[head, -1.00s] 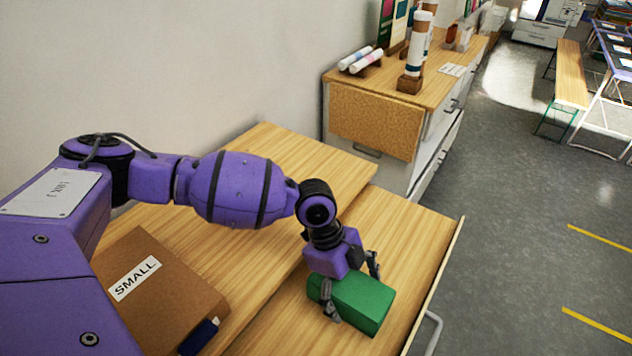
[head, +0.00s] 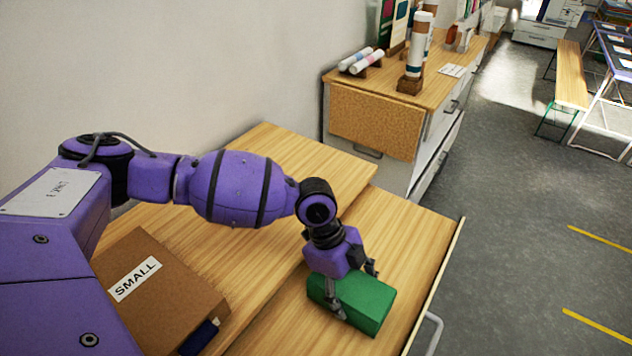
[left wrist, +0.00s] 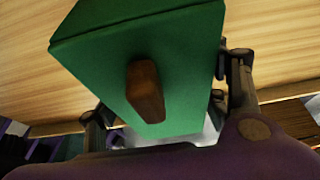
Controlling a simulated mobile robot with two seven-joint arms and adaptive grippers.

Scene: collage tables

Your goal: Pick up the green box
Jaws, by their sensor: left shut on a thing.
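The green box (head: 362,303) lies on the wooden table near its right edge in the head view. My left gripper (head: 352,290) comes down over it from above, with one finger on the near side and the other on the far side. It is shut on the box. The box also fills the middle of the left wrist view (left wrist: 185,55), between the two fingers (left wrist: 165,112). A brown block-like piece (left wrist: 145,90) shows on its face there. Whether the box touches the table cannot be told. My right gripper is not in view.
A brown box labelled SMALL (head: 165,290) lies on the table at the left. A cabinet (head: 375,130) with rolls and bottle-like items stands behind. A metal handle (head: 432,330) is at the table's right edge.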

